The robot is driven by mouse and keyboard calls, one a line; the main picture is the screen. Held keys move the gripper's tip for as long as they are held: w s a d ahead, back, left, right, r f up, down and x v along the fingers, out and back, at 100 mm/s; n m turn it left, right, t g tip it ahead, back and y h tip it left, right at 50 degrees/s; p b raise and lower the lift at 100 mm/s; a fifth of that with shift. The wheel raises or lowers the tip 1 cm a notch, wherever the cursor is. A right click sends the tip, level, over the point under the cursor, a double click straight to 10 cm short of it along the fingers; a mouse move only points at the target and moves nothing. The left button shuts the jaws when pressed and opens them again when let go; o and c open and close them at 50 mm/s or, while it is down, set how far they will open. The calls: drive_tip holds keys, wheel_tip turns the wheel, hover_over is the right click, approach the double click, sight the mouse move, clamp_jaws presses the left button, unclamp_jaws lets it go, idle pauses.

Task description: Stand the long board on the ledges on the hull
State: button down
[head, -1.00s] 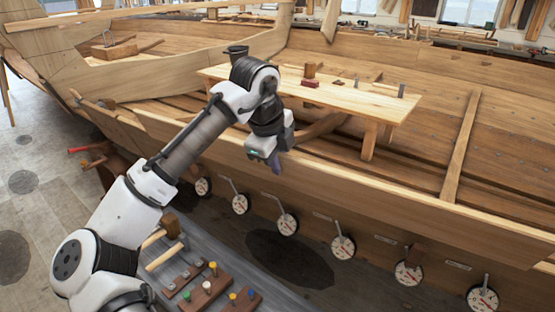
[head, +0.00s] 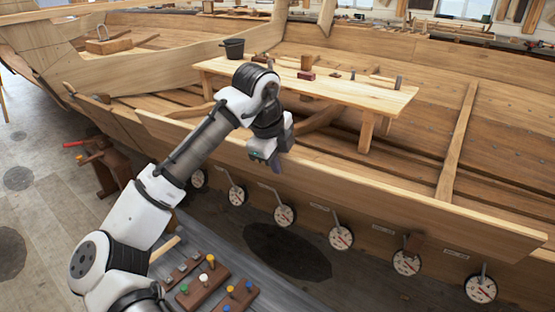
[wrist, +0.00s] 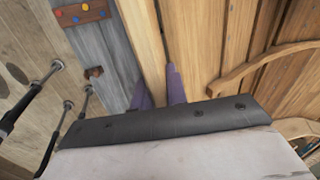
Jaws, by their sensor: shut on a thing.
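The long board (head: 400,198) stands on edge along the near side of the hull (head: 500,135), running from the left to the lower right. My gripper (head: 277,164) is over its upper edge, left of its middle. In the wrist view my gripper's purple fingers (wrist: 159,91) are shut on the board (wrist: 150,40), one on each side. Small pale tags (head: 383,230) show below the board. I cannot make out the ledges, or whether the board's lower edge rests on them.
Several round dials on levers (head: 341,238) hang in a row below the board. A grey bench top (head: 225,262) with peg blocks (head: 204,283) lies at the lower front.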

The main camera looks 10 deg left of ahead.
sight(282, 182)
drive_tip(key=shift+f, duration=0.15)
drive_tip(key=shift+b+x, duration=0.45)
drive_tip(key=shift+x, duration=0.65)
drive_tip(key=shift+w+f, duration=0.1)
drive_tip(key=shift+w, duration=0.1)
drive_tip(key=shift+b+x, duration=0.5)
drive_tip(key=shift+x, duration=0.65)
drive_tip(key=c, duration=1.3)
unclamp_jaws()
drive_tip(key=shift+f, duration=0.15)
drive_tip(key=shift+s, duration=0.1)
